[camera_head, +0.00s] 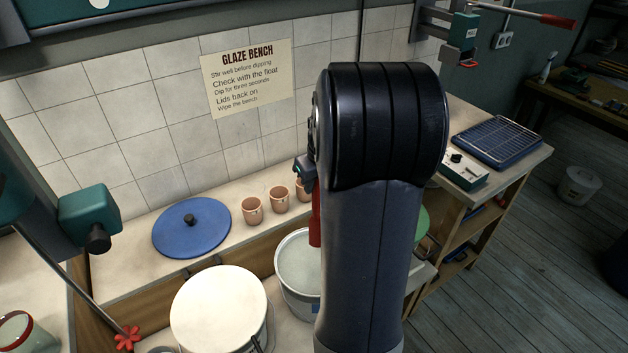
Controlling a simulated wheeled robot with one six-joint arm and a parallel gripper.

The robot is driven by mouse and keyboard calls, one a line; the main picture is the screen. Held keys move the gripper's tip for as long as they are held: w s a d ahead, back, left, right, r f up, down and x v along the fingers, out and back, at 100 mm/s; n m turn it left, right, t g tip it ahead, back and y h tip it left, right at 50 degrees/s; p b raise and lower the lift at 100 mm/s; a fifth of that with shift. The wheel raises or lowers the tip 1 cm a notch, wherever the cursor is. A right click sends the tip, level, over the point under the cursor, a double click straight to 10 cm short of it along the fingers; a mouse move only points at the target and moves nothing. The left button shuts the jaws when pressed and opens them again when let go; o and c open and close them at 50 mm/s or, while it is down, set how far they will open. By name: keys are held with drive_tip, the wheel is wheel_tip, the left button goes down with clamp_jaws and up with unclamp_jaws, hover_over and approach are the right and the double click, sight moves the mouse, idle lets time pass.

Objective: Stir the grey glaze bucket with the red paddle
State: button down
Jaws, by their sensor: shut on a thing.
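My gripper (306,177) is mostly hidden behind my own dark arm, with only a small part of it showing at the arm's left edge. It is shut on the red paddle (315,222), whose red upper part hangs down above the right side of an open bucket. This bucket (297,265) is filled with pale grey glaze and stands in the bench's recess. My arm covers its right part.
A bucket with a pale cream top (218,308) stands close at the front left. A blue lid (191,227) and several small clay cups (252,210) sit on the ledge behind. A green round thing (421,222) shows right of my arm. A blue rack tray (497,142) lies farther right.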

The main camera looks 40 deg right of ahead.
sight(315, 227)
wheel_tip(315, 227, down, 16)
drive_tip(key=b, duration=0.9)
drive_tip(key=shift+f+b, duration=0.15)
drive_tip(key=shift+b, duration=0.2)
